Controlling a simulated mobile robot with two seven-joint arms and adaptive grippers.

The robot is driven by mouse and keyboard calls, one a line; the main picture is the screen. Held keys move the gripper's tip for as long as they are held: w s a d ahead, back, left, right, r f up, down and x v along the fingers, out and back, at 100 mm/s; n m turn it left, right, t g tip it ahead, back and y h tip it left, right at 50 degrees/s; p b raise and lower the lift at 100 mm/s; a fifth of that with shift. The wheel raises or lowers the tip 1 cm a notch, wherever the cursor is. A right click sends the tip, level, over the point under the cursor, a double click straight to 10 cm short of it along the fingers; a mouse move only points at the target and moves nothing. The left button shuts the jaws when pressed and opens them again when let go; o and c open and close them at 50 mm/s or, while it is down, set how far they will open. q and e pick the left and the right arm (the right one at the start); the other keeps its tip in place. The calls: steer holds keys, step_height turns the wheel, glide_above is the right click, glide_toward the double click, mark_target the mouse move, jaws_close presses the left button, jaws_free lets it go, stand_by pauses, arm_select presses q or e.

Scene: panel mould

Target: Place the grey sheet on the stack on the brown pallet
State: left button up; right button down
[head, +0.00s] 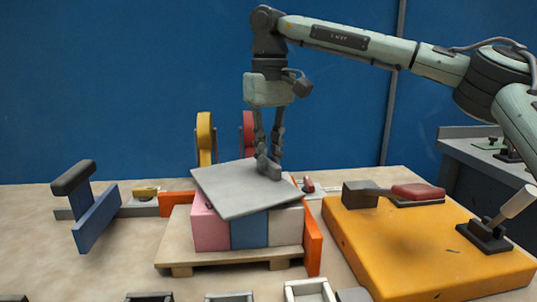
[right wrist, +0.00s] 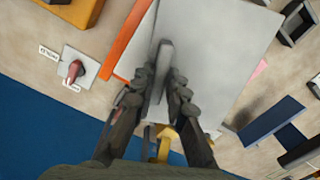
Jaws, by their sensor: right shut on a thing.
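The flat grey sheet (head: 235,188) is over the stack on the brown pallet (head: 180,248), turned askew to it, its near corner hanging over the front. The stack shows a pink block (head: 210,230), a blue block (head: 249,231) and a pale block (head: 286,225). I cannot tell whether the sheet touches them. My right gripper (head: 269,165) points down and is shut on the sheet's upright grip near its back right part. In the right wrist view the fingers (right wrist: 162,85) close on this grip, with the sheet (right wrist: 210,50) beyond. My left gripper is not in view.
An orange upright plate (head: 313,242) stands at the pallet's right side, another orange piece (head: 176,203) at its back left. A yellow platform (head: 420,240) lies right. A blue plate with dark handle (head: 97,218) stands left. Yellow (head: 205,140) and red (head: 249,135) round-topped posts stand behind.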

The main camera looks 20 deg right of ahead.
steer(key=shift+f, duration=0.6)
steer(key=c, duration=1.5)
jaws_free()
steer(key=shift+o, duration=0.2)
